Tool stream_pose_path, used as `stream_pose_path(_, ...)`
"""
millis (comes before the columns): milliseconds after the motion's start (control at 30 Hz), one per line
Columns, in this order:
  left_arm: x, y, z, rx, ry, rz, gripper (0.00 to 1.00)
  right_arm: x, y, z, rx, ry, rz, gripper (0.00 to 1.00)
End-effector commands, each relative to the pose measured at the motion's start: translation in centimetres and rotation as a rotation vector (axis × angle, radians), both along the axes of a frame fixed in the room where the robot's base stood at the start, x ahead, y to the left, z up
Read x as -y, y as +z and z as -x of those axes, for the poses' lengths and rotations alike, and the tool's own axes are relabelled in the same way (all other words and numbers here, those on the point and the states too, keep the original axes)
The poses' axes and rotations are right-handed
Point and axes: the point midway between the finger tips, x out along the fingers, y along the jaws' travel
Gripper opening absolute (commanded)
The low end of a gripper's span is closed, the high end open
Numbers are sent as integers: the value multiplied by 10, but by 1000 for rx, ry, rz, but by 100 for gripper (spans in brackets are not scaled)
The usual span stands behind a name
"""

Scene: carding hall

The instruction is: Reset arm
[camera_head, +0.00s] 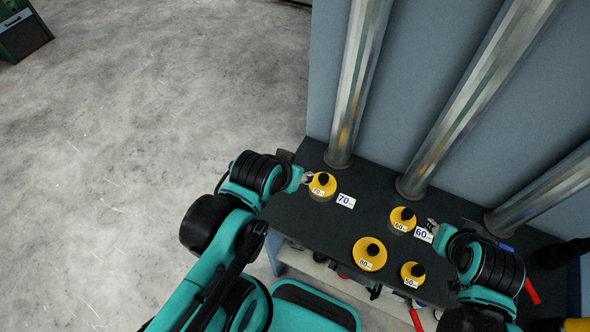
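My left gripper (307,178) is at the left end of the dark shelf, right beside a yellow disc weight with a black knob, marked 70 (322,187). I cannot tell whether they touch. My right gripper (432,225) is next to the white 60 label (423,234), to the right of a yellow weight marked 60 (402,219). Both grippers are small and partly hidden by their own wrists, so their opening is unclear. Neither visibly holds anything.
Two more yellow weights, one larger (369,254) and one smaller (412,275), stand near the front of the dark shelf (290,215). A white 70 label (346,201) lies there too. Metal pipes (455,100) rise behind. Red-handled tools (416,318) are below. Open floor (150,110) is left.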

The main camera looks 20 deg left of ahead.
Motion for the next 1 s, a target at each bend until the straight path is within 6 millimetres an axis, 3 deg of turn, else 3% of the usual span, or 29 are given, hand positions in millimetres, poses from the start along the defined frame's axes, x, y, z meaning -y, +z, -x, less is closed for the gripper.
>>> stream_pose_path(233, 0, -12, 0, -1, -2, -2, 45, 0, -12, 0, 0, 0, 0, 32)
stream_pose_path(533, 0, -72, 0, -2, -3, -2, 45, 0, -72, 0, 0, 0, 0, 32)
stream_pose_path(1000, 0, -69, 0, -2, -3, -2, 45, 0, -69, 0, 0, 0, 0, 32)
